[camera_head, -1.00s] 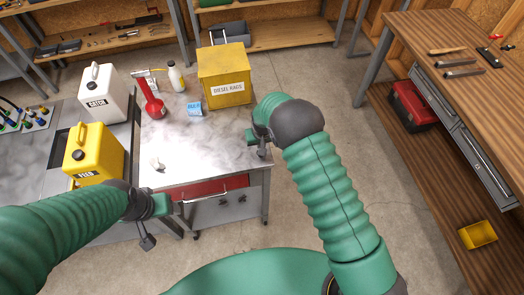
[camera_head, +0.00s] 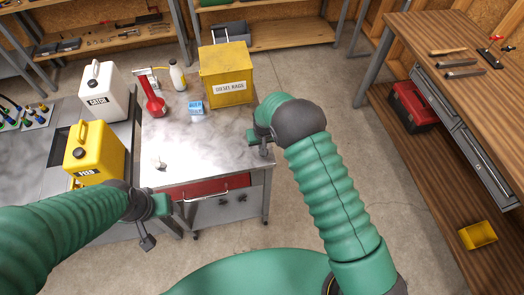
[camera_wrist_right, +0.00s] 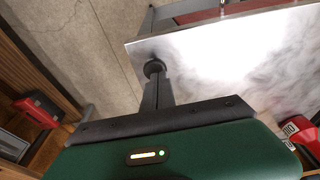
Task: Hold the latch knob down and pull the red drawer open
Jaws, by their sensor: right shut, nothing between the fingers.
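The red drawer (camera_head: 212,187) sits under the front edge of the metal worktop, with a pale bar handle (camera_head: 206,195) across its front. It looks shut or nearly so. My left gripper (camera_head: 147,242) hangs low, left of and in front of the handle, apart from it; its finger gap is not clear. My right gripper (camera_head: 263,149) is shut at the worktop's right edge. In the right wrist view its dark fingers (camera_wrist_right: 155,80) end at a round dark tip by the worktop corner. I cannot identify the latch knob with certainty.
A yellow can (camera_head: 94,152) and a white can (camera_head: 100,92) stand left. Floor is clear right of it.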

